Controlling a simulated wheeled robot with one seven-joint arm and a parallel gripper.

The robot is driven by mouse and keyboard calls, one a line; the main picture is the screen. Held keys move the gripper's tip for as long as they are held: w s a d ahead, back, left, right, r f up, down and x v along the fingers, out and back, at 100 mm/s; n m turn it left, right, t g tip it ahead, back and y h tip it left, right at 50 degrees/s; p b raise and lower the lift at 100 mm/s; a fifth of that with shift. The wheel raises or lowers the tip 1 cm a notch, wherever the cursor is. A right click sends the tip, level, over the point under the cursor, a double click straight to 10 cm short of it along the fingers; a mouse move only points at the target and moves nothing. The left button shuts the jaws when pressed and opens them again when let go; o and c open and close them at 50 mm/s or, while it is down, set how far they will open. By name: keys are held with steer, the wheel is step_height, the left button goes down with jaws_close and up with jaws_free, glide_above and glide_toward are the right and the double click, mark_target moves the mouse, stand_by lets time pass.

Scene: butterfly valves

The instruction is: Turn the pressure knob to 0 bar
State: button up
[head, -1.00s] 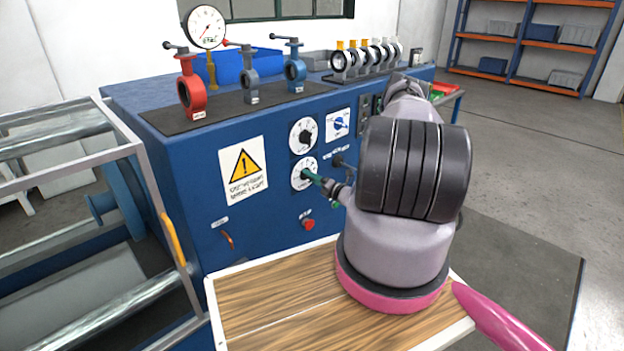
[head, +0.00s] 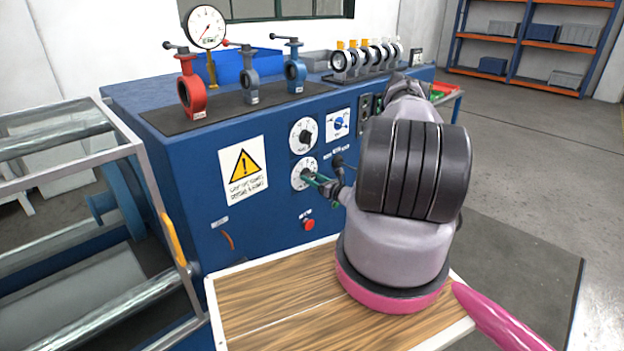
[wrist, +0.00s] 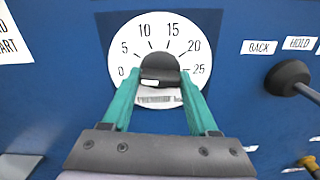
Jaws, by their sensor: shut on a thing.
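The pressure knob (wrist: 158,66) is black and sits at the centre of a white round dial (wrist: 158,28) marked 0 to 25. In the head view this is the lower white dial (head: 298,184) on the blue cabinet front. My gripper (wrist: 159,82) is shut on the knob, one teal finger on its left side and one on its right. A white mark shows on the knob's lower left part in the wrist view. I cannot tell for sure which number it points to. The dial's lower part and its label are partly covered by the gripper.
A second dial (head: 303,135) sits just above, with a blue switch (head: 338,124) to its right. A black lever knob (wrist: 287,77) is right of the dial. A red button (head: 309,224) is below. A wooden-topped table (head: 270,310) stands in front.

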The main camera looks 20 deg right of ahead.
steer(key=shift+s+f+n, duration=0.1)
steer(key=shift+n, duration=0.5)
steer(key=o, duration=1.4)
steer(key=v, duration=1)
steer(key=shift+s+d, duration=0.15)
steer(key=shift+s, duration=0.2)
